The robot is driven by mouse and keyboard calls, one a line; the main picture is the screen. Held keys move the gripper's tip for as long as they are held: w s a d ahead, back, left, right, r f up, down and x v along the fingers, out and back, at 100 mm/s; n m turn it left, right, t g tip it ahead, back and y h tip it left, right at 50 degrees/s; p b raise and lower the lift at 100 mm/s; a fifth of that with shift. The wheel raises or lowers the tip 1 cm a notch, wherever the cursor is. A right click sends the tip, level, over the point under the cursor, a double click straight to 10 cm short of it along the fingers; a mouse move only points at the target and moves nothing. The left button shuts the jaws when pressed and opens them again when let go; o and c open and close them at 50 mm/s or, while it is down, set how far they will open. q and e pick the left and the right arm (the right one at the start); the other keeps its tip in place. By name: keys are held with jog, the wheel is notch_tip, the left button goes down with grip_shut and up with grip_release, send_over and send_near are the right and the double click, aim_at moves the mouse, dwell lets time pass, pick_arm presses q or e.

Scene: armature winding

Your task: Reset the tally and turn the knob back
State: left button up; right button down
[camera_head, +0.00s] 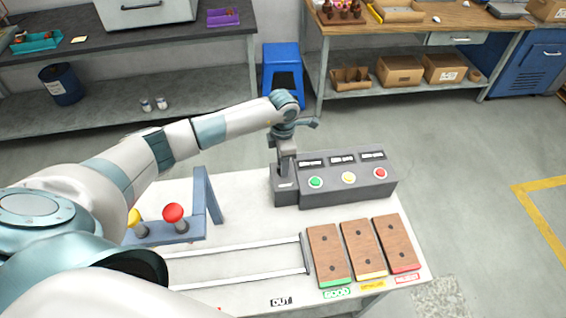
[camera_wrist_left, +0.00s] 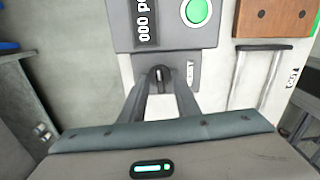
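A dark grey tally box (camera_head: 345,188) stands at the back of the white table, with several small displays and green (camera_head: 316,182), yellow (camera_head: 348,178) and red (camera_head: 380,173) buttons. In the left wrist view, the display (camera_wrist_left: 146,22) beside the green button (camera_wrist_left: 197,12) shows 000. My left gripper (camera_head: 286,176) points down over the lower block at the box's left end. My right gripper is not in view.
Three wooden boards (camera_head: 328,252) lie at the table's right front, beside a rail frame (camera_head: 235,245). A blue-grey stand with red (camera_head: 173,212) and yellow knobs is at the left, partly behind my arm. A blue stool (camera_head: 283,70) stands on the floor behind.

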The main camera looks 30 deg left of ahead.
pick_arm(q)
jog(key=shift+c, duration=0.2)
grip_shut()
